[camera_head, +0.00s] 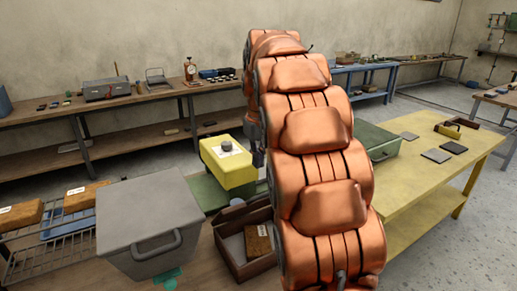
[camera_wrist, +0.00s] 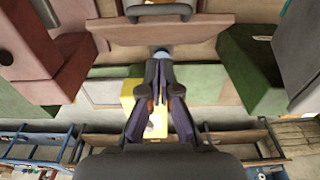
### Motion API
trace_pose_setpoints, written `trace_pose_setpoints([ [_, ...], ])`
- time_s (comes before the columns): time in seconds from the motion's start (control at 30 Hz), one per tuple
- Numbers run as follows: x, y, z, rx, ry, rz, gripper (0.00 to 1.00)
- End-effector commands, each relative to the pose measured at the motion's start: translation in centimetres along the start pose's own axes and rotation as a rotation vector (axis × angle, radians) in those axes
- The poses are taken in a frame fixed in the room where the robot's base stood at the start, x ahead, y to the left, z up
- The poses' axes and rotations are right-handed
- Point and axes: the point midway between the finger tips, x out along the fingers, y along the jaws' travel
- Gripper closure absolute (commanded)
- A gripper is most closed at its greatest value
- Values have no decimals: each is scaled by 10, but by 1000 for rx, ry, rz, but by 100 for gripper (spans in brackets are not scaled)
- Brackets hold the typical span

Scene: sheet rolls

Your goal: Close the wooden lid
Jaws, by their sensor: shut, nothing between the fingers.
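In the head view a dark brown open-topped box (camera_head: 258,269) stands on the near bench, partly hidden by my arm. A brown block (camera_head: 258,243) with a pale label lies in it. I cannot make out a wooden lid with certainty. In the wrist view a brown panel (camera_wrist: 205,32) crosses the top, with a dark grey part in front of it; I cannot tell whether this is the lid. My gripper (camera_wrist: 162,62) is shut and empty, its tips just below the panel in the picture; contact cannot be told. My arm hides it in the head view.
A grey lidded bin (camera_head: 150,225) stands left of the brown box. A yellow box (camera_head: 228,162) is behind it. A wire rack (camera_head: 40,250) is at far left.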

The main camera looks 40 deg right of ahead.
Motion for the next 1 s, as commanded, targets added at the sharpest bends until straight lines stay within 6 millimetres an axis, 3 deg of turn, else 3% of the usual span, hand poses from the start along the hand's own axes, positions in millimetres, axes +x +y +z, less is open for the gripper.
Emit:
trace_pose_setpoints([
  [0.33, 36, 0, 2, 2, -5, -2, 100],
  [1.0, 63, 0, 29, 1, -1, -1, 100],
])
